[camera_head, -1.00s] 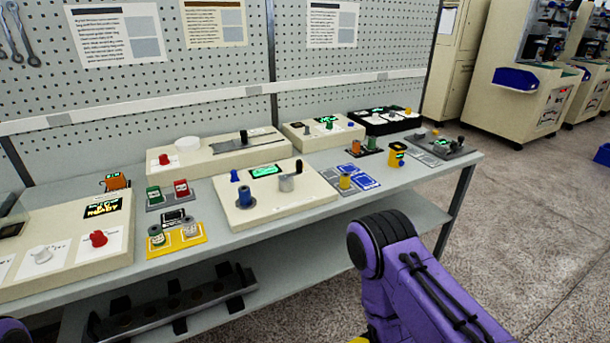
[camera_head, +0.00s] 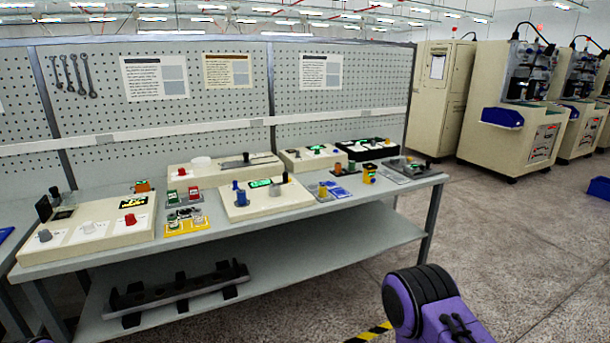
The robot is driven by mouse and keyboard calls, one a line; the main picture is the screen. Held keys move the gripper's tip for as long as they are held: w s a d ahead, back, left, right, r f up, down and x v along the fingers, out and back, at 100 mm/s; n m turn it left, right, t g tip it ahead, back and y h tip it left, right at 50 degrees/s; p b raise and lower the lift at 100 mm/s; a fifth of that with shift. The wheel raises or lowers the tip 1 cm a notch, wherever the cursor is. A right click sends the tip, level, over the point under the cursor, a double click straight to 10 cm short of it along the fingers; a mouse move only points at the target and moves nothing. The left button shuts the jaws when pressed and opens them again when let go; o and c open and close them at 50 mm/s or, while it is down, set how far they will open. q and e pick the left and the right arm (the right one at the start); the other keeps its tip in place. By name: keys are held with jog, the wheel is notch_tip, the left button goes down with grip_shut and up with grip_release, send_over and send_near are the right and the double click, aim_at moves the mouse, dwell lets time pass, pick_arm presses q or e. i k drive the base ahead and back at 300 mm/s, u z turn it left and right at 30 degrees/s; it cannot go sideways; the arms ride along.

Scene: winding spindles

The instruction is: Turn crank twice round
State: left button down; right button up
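A cream winding box (camera_head: 262,206) sits on the front middle of the bench. On its top are a blue spool (camera_head: 241,197), a small blue knob, a green-lit display (camera_head: 260,184) and what looks like a crank with a dark upright handle (camera_head: 285,177) at its back right. The crank's exact angle is too small to tell. My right arm shows as a purple link at the bottom right, in front of the bench and well away from the box; its gripper is out of view. Only a sliver of purple shows at the bottom left; my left gripper is out of view.
The grey bench (camera_head: 330,203) holds a cream box with red and grey knobs (camera_head: 88,226), a yellow spool tray (camera_head: 187,227) and several devices behind. A dark rack (camera_head: 178,291) lies on the lower shelf. Open floor (camera_head: 500,240) lies to the right, with machines beyond.

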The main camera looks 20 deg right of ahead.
aim_at(274, 189)
jog(key=z, duration=0.75)
jog(key=i, duration=1.25)
jog(key=u, duration=0.25)
